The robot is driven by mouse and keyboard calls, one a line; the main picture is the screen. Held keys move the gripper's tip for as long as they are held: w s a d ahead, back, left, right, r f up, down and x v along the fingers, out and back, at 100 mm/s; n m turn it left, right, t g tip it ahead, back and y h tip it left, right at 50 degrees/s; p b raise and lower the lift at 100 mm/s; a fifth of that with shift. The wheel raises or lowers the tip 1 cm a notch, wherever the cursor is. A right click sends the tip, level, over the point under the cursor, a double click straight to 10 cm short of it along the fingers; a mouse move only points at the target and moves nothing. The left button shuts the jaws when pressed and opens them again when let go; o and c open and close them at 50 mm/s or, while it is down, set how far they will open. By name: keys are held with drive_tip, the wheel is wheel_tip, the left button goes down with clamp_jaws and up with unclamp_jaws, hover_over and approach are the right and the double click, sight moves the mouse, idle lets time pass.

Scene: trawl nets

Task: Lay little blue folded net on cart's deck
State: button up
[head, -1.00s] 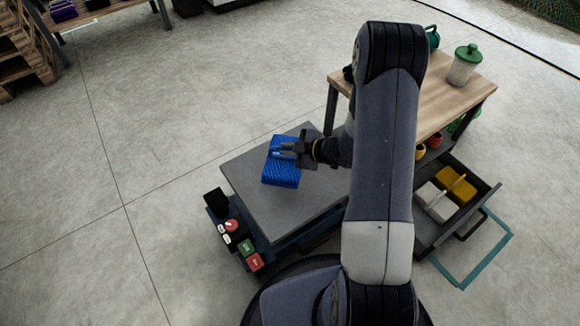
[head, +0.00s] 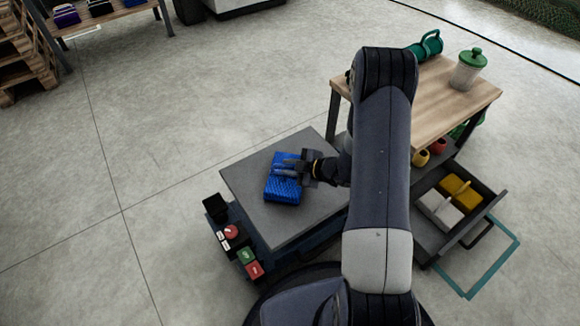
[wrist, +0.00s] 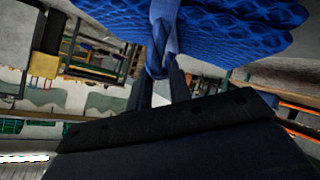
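The little blue folded net (head: 283,190) shows over the middle of the cart's grey deck (head: 252,210) in the head view. My gripper (head: 296,166) reaches it from the right. In the wrist view the gripper (wrist: 158,85) is shut on a blue band of the net (wrist: 220,25), whose mesh spreads across the top of the picture. The net is at or just above the deck; I cannot tell whether it touches. The deck is otherwise bare where it shows, and its right part is hidden by my arm.
A control box with coloured buttons (head: 240,250) sits at the deck's lower left edge. A wooden workbench (head: 432,105) with a green-lidded jar (head: 467,72) stands to the right. Below it an open drawer (head: 480,222) holds white and yellow items.

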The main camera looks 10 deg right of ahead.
drive_tip(key=shift+o, duration=1.4)
drive_tip(key=shift+r, duration=0.1)
drive_tip(key=shift+r, duration=0.2)
drive_tip(key=p+v, duration=0.3)
drive_tip(key=v, duration=0.9)
drive_tip(key=shift+p, duration=0.35)
drive_tip(key=shift+f, duration=0.15)
